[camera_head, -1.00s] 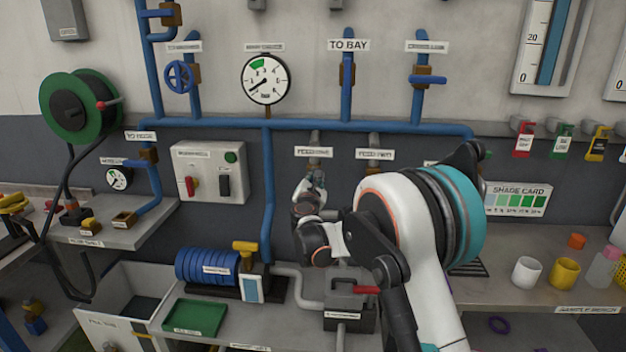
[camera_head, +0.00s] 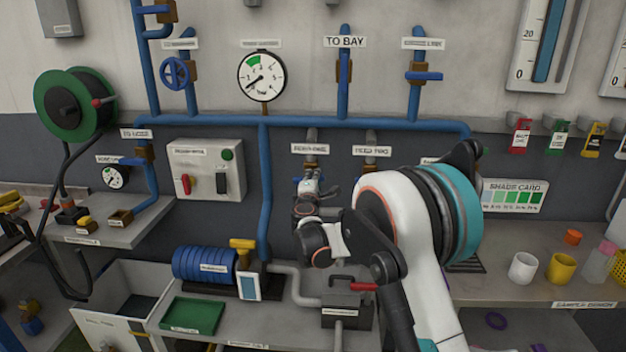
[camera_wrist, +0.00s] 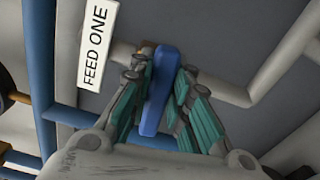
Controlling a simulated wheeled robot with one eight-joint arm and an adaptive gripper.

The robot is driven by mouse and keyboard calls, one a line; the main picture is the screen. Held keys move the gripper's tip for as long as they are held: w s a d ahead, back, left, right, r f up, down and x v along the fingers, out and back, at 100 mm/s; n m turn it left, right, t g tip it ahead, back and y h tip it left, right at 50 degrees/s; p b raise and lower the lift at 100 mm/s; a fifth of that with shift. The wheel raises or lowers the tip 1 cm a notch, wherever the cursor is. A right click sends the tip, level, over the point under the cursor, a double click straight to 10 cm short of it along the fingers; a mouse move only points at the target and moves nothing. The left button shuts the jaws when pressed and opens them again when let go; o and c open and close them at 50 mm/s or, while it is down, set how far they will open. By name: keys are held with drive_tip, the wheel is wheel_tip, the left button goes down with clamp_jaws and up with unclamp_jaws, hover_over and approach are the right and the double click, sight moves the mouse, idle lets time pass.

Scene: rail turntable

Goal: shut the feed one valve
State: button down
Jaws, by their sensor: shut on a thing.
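The feed one valve's blue lever (camera_wrist: 158,95) shows in the wrist view beside the white FEED ONE label (camera_wrist: 97,45). The lever appears to lie across the grey pipe (camera_wrist: 222,88) there. My gripper (camera_wrist: 160,76) is shut on the lever, with a green-padded finger on each side of it. In the head view, my gripper (camera_head: 312,182) is below the feed one label (camera_head: 310,149), and it hides most of the valve.
The feed two label (camera_head: 371,151) and its pipe are close on the right. A blue header pipe (camera_head: 300,122) runs above. A grey switch box (camera_head: 208,168) is on the left. Below are a dark box with a red-handled lever (camera_head: 347,310) and a blue coil (camera_head: 203,265).

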drive_tip(key=shift+f+m, duration=0.15)
drive_tip(key=shift+m, duration=0.75)
drive_tip(key=c, duration=1.5)
unclamp_jaws()
drive_tip(key=s, duration=1.2)
drive_tip(key=shift+a, duration=0.15)
